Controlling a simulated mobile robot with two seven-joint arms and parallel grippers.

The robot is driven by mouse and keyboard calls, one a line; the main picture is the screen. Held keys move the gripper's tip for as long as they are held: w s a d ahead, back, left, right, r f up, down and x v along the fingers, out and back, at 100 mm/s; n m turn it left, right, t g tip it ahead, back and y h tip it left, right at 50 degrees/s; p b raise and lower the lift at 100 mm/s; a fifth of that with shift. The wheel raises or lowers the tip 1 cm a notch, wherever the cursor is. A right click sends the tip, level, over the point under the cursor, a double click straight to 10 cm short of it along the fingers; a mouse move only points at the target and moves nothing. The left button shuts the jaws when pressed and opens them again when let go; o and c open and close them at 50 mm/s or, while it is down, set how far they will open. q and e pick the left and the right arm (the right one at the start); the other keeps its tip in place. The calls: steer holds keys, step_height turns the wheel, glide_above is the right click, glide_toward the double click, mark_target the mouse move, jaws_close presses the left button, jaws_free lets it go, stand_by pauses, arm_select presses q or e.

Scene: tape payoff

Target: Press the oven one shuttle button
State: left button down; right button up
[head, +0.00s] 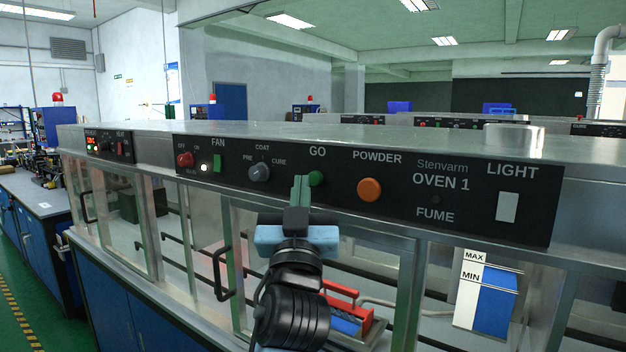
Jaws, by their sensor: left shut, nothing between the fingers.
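The oven one control panel (330,185) is black, lettered "OVEN 1", on the front top edge of a steel cabinet. No label reading "shuttle" can be made out. A round green button (317,178) sits under the word "GO". A larger orange button (369,189) under "POWDER" is to its right. My left gripper (301,182) is shut and empty, its fingertips pointing up in front of the panel just left of the green button. In the picture they nearly overlap the button's left edge; I cannot tell whether they touch it. My right gripper is not in view.
Left of my gripper are a coat knob (259,172), a green fan switch (217,163) and a red button (185,160). A white light switch (507,207) is at the panel's right. Glass doors with a black handle (221,275) lie below. A red tool (345,305) shows behind the glass.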

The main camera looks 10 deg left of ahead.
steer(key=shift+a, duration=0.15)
arm_select(q)
steer(key=shift+w, duration=0.1)
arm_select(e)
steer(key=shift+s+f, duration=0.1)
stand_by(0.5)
arm_select(q)
steer(key=shift+w+d, duration=0.15)
steer(key=shift+w, duration=0.15)
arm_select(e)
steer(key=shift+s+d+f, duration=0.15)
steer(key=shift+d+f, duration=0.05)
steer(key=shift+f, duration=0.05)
